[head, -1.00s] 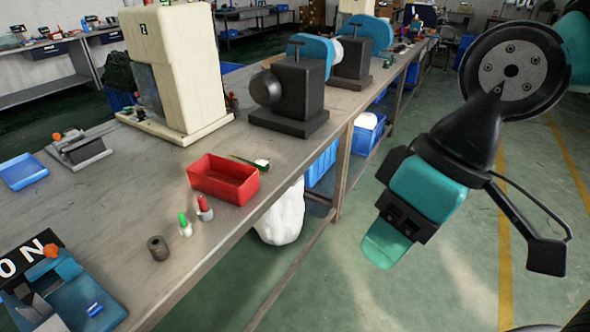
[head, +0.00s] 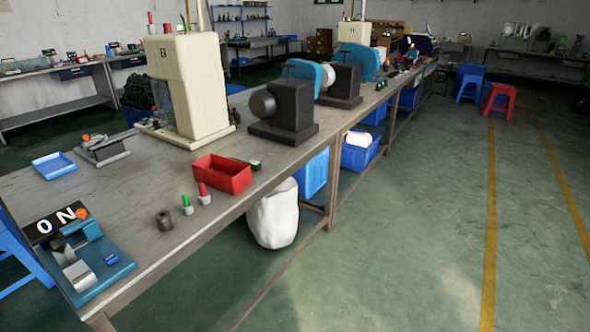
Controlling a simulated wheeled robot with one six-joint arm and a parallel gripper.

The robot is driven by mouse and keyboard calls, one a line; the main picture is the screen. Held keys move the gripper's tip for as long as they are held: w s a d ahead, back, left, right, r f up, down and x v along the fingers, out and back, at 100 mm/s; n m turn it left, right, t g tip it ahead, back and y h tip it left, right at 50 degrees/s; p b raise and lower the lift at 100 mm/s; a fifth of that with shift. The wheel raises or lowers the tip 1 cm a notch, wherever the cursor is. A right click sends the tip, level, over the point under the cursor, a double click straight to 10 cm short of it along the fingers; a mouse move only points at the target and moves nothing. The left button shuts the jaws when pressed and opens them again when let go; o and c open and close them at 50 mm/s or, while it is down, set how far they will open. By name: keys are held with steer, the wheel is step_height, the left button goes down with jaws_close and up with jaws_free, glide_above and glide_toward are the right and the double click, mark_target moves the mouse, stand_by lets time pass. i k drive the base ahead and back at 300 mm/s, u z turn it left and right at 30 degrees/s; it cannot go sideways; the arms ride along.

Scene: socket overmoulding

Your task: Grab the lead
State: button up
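My gripper is out of view in the head view. I cannot clearly make out a lead. A small thin dark-green item with a pale end (head: 255,165) shows at the far edge of the red bin (head: 222,179); it is partly hidden, and I cannot tell whether it is the lead. The red bin stands near the bench's front edge, and its inside looks empty from here.
The long workbench (head: 115,192) bears a blue fixture (head: 100,265) with an ON sign, a dark cylinder (head: 164,220), green-topped (head: 187,205) and red-topped (head: 204,194) pieces, a blue tray (head: 54,166), a cream machine (head: 187,90) and a black machine (head: 288,108).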

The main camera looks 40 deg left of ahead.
mark_target(256, 165)
steer(key=u, duration=0.15)
steer(key=i, duration=1.25)
steer(key=u, duration=0.45)
steer(key=i, duration=1.45)
steer(key=u, duration=1.75)
steer(key=i, duration=1.05)
steer(key=u, duration=1)
